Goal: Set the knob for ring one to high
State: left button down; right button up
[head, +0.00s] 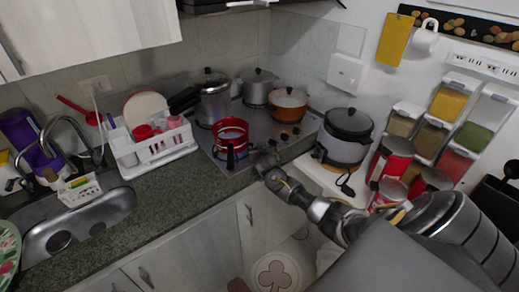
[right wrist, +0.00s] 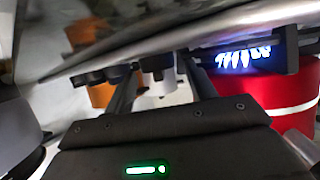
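The stove (head: 206,140) stands on the counter, with small dark knobs (head: 285,136) along its right front part. In the right wrist view, which looks upside down, dark round knobs (right wrist: 90,78) sit on the stove surface. Blue flames (right wrist: 243,57) burn at the ring by the red pot (right wrist: 270,95), which also shows in the head view (head: 231,132). My right gripper (head: 266,160) is at the stove's front edge, right of the red pot. Its fingers (right wrist: 158,80) are apart, with a knob-like part between or behind them; contact cannot be told. My left gripper is not in view.
An orange pot (head: 288,104) and silver pots (head: 213,100) stand on the stove. A rice cooker (head: 346,137) and red cans (head: 390,158) are to the right. A dish rack (head: 155,150) and sink (head: 80,222) are left. The counter (head: 175,190) before the stove is clear.

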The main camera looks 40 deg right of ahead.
jog(key=shift+s, duration=0.1)
jog(key=b+v, duration=0.1)
jog(key=v, duration=0.9)
jog(key=shift+s+a+r, duration=0.2)
jog(key=shift+s, duration=0.1)
